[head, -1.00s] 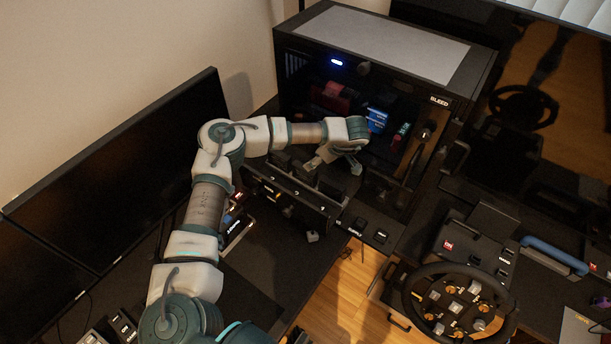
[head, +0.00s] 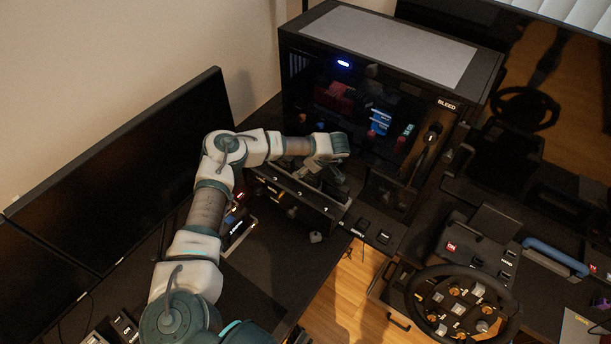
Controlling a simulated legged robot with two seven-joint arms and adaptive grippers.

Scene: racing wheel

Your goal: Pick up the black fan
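My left arm reaches in from the lower left of the head view, bends at the elbow and extends right. Its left gripper (head: 318,174) hangs from the wrist in front of the open-sided computer case (head: 487,78), above the dark rack (head: 303,187). The fingers are small and dark against the rack, so I cannot tell whether they are open or shut. Dark blocky shapes lie right beside the fingers. I cannot single out the black fan with certainty among these dark parts. My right gripper is not in view.
Black monitors (head: 130,145) stand along the left wall. A racing wheel (head: 413,300) stands at the lower right, with a black box and blue handle (head: 556,257) behind it. Small black blocks (head: 372,232) sit right of the rack. Dark desk surface below the rack is mostly clear.

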